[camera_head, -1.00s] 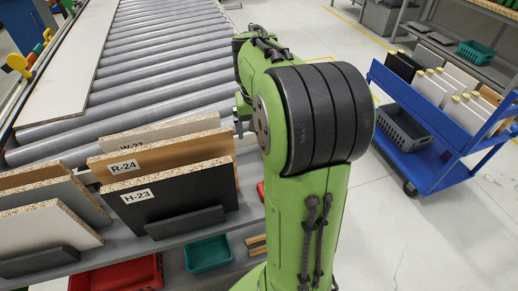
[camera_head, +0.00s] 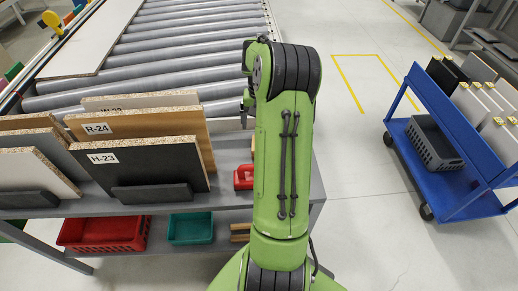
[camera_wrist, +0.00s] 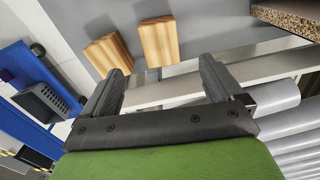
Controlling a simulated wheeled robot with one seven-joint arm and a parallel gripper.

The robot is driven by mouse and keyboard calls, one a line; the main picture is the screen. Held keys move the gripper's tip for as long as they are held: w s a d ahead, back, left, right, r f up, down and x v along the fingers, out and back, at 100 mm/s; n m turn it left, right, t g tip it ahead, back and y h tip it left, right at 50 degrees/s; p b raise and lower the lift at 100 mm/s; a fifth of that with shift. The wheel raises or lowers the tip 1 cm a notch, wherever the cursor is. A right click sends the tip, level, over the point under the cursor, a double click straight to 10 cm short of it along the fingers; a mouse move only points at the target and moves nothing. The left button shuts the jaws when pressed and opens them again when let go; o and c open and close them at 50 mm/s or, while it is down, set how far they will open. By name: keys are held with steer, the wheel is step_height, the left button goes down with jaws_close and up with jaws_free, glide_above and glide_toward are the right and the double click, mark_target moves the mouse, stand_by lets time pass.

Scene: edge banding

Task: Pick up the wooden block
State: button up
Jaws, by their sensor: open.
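Two light wooden blocks with striped grain show in the wrist view on a grey surface: one on the left (camera_wrist: 108,55) and one on the right (camera_wrist: 158,42). My gripper (camera_wrist: 160,78) has its two dark fingers spread wide with nothing between them. The right block is ahead of the gap between the fingers, and the left block is ahead of the left finger. Both are apart from the fingers. In the head view my green arm hides most of this spot, and only a sliver of light wood (camera_head: 253,147) shows beside it.
A roller conveyor (camera_head: 180,45) runs behind the grey bench. Labelled boards, including H-23 (camera_head: 140,165), stand upright at left. A small red item (camera_head: 243,178) lies near my arm. Red (camera_head: 105,232) and teal (camera_head: 190,228) bins sit below. A blue cart (camera_head: 450,165) stands right, across clear floor.

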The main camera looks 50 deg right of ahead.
step_height(320, 180, down, 6)
steer(key=shift+s+d+r+b, duration=0.1)
steer(key=shift+b, duration=0.5)
steer(key=f+b, duration=0.1)
steer(key=f, duration=0.4)
steer(key=shift+w+d+f+b, duration=0.1)
steer(key=shift+w+f+b, duration=0.1)
steer(key=shift+f+b, duration=0.15)
steer(key=shift+r, duration=0.15)
steer(key=c, duration=1.1)
